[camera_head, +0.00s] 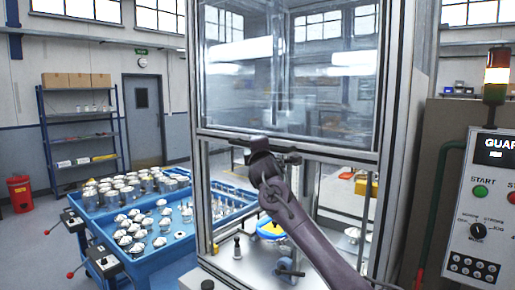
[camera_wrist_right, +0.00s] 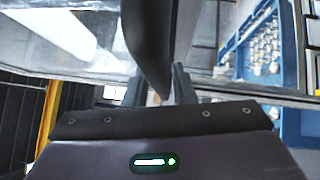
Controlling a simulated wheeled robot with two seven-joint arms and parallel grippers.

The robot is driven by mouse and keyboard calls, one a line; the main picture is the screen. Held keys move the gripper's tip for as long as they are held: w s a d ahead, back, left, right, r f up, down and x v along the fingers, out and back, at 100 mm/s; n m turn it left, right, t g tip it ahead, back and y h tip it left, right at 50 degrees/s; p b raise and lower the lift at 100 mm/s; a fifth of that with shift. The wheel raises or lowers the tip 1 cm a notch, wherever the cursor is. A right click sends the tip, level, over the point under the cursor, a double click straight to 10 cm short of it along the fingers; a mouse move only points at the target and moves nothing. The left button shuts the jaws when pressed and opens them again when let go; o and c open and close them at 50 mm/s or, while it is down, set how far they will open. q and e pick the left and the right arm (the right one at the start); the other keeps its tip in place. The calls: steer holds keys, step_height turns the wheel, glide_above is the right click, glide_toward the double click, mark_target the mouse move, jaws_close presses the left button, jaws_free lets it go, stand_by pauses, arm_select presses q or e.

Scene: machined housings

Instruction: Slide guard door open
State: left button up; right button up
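The guard door (camera_head: 290,80) is a clear panel in a metal frame on the machine, in the head view. Its dark bottom rail (camera_head: 330,152) stands well above the machine bed, with an open gap below it. My right gripper (camera_head: 258,150) is up at this rail, left of its middle. In the right wrist view my gripper's fingers (camera_wrist_right: 160,90) are on either side of a dark bar (camera_wrist_right: 150,45) that runs in from the top. Whether they press on it cannot be made out. My left gripper is not in view.
Blue trays (camera_head: 150,262) of metal parts stand at the left. A control panel (camera_head: 480,215) with a signal light is at the right.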

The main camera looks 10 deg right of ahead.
steer(key=shift+o, duration=1.1)
steer(key=shift+f, duration=0.1)
steer(key=s+b, duration=0.5)
steer(key=s, duration=0.2)
steer(key=shift+s+a+f, duration=0.3)
steer(key=shift+a+f, duration=0.15)
steer(key=shift+f, duration=0.1)
